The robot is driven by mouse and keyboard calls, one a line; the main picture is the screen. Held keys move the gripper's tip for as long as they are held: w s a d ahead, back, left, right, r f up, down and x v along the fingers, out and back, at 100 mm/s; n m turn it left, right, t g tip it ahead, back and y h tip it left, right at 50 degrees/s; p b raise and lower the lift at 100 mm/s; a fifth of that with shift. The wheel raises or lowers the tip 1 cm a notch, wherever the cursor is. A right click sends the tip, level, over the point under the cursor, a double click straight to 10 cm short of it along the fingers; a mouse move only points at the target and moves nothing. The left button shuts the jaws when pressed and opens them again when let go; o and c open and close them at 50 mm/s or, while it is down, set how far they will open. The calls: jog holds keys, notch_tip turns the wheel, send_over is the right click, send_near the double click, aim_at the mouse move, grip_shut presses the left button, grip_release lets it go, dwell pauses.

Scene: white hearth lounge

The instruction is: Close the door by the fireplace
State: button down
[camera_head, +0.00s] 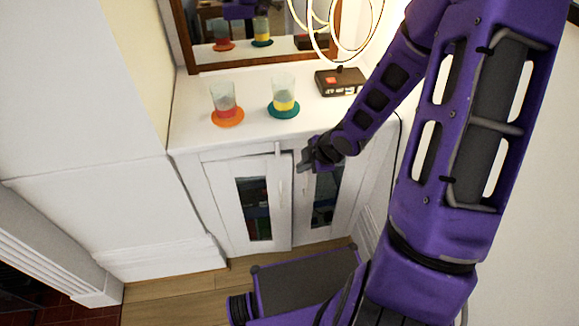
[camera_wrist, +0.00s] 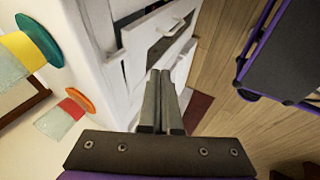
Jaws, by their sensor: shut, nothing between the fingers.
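The white cabinet (camera_head: 225,155) has two doors with dark panes. The left door (camera_head: 222,205), on the fireplace side, looks slightly ajar, with its free edge near the middle; the exact gap is hard to judge. The right door (camera_head: 340,205) is partly hidden behind my arm. My gripper (camera_head: 303,160) is shut and empty, in front of the cabinet's upper middle, near the doors' meeting edges. In the wrist view my shut fingers (camera_wrist: 161,74) point toward a white door with a handle (camera_wrist: 176,27). I cannot tell whether they touch it.
Two glasses (camera_head: 223,98) (camera_head: 284,94) stand on orange and teal coasters on the cabinet top. A dark box (camera_head: 340,81) and a mirror (camera_head: 186,35) are behind. The brick hearth (camera_head: 60,316) is at lower left.

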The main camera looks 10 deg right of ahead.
jog(key=m+t, duration=0.1)
jog(key=m, duration=0.2)
jog(key=b, duration=0.6)
send_near(283, 163)
notch_tip(283, 163, down, 4)
jog(key=s+a, duration=0.2)
jog(key=w, duration=0.2)
jog(key=w+p, duration=0.1)
jog(key=shift+w+d, duration=0.1)
jog(key=shift+d, duration=0.2)
jog(key=shift+w+d, duration=0.1)
jog(key=shift+w, duration=0.45)
